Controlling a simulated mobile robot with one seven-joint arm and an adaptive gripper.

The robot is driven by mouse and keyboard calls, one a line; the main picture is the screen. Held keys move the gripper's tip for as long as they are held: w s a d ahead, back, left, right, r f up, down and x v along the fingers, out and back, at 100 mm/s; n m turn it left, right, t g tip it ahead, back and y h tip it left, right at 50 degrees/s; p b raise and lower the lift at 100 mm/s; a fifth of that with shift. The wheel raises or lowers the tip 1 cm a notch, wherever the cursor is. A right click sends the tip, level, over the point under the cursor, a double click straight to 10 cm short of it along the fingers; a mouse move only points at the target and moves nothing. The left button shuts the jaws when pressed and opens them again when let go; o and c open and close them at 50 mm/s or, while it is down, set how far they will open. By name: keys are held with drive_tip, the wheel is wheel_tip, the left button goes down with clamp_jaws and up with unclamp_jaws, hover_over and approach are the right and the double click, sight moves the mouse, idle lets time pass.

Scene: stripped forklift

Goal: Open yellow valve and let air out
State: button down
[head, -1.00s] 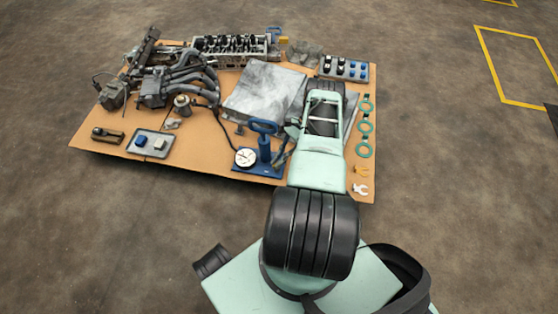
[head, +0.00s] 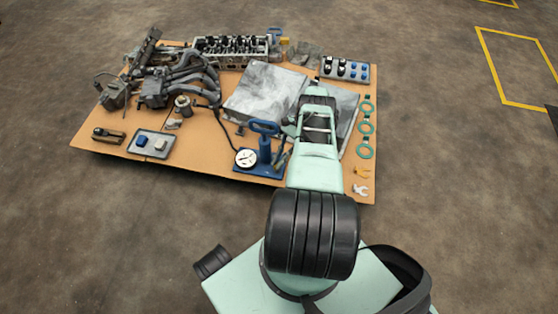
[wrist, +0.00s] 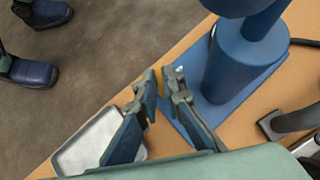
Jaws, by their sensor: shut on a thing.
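The blue hand pump (head: 264,151) stands upright on a blue base plate near the front edge of the board, with a round white gauge (head: 245,158) at its left. In the wrist view, its blue cylinder (wrist: 232,68) fills the upper right, above the base plate (wrist: 190,125). My gripper (wrist: 163,82) is shut on the yellow valve (wrist: 158,76), low beside the pump. Only a small yellow patch shows between and behind the fingertips; the rest is hidden. I cannot tell how far the valve is turned. The valve does not show in the head view.
A grey tray (head: 135,149) lies left of the pump; a dark hose runs from the pump area. Engine parts (head: 180,82), grey sheets (head: 262,92), green rings (head: 366,127) and a small wrench (head: 360,190) share the board.

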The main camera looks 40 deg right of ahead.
drive_tip(key=c, duration=2.1)
unclamp_jaws()
drive_tip(key=shift+s+m+t, duration=0.1)
drive_tip(key=shift+m+t, duration=0.3)
